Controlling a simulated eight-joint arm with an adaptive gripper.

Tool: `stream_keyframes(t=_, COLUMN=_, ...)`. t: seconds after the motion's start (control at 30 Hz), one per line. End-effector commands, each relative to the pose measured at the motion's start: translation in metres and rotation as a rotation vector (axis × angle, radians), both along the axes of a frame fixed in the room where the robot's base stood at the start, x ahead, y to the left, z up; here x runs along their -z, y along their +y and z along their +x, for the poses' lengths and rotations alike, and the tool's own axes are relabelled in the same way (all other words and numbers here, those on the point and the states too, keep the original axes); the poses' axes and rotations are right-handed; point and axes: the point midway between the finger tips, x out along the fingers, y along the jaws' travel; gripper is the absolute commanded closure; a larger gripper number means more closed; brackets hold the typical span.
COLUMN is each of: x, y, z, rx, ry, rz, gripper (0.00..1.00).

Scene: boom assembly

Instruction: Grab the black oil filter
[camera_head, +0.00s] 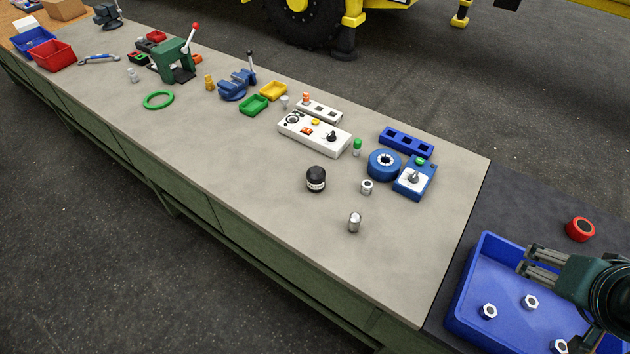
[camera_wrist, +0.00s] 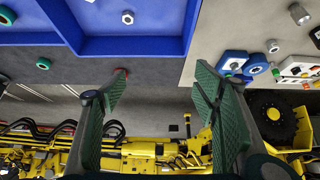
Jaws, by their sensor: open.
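My gripper (camera_head: 532,263) is at the far right of the head view, above the blue tray and well away from the filter. In the wrist view its two green-padded fingers (camera_wrist: 158,100) are spread wide apart with nothing between them.
A metal cylinder (camera_head: 354,222) and a small metal fitting (camera_head: 367,187) stand right of the filter. A white control box (camera_head: 314,133) and blue round part (camera_head: 384,165) lie behind. The blue tray (camera_head: 466,292) holds hex nuts. The bench front-left of the filter is clear.

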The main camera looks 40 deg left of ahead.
Motion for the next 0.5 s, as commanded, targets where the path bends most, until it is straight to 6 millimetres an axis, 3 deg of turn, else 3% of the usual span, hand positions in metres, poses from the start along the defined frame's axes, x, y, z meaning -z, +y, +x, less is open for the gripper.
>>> stream_keyframes(t=0.5, x=-0.0019, y=0.0038, z=0.0038, rx=-0.009, ry=0.006, rz=-0.001, gripper=0.42)
